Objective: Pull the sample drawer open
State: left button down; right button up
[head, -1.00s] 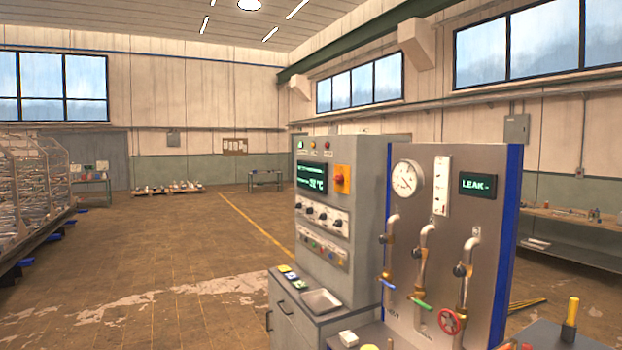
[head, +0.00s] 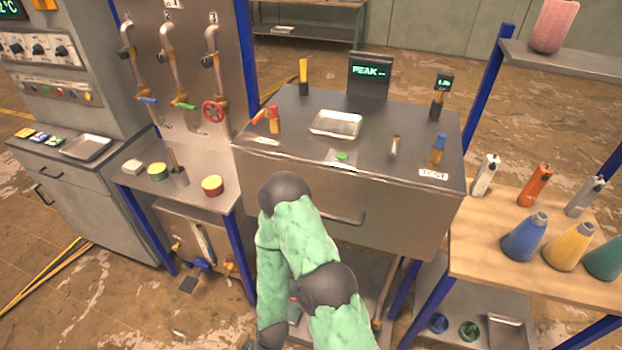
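A steel test bench (head: 385,125) stands in the middle of the head view. Its front has a wide drawer-like panel (head: 400,225) with a bar handle (head: 345,218). The panel looks flush with the bench top, and I see no gap behind it. No label names it as the sample drawer. My green-sleeved arm with dark joints is folded in front of the bench and covers the panel's lower left part. Neither gripper's fingers can be made out.
On the bench top are a small tray (head: 336,124), a PEAK display (head: 369,75) and several small tools. A pipe panel (head: 180,60) and grey cabinet (head: 70,190) stand left. A wooden table (head: 480,250) with blue, yellow and green cones stands right. Blue posts flank the bench.

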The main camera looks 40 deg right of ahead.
aim_at(406, 220)
jog(key=z, duration=1.75)
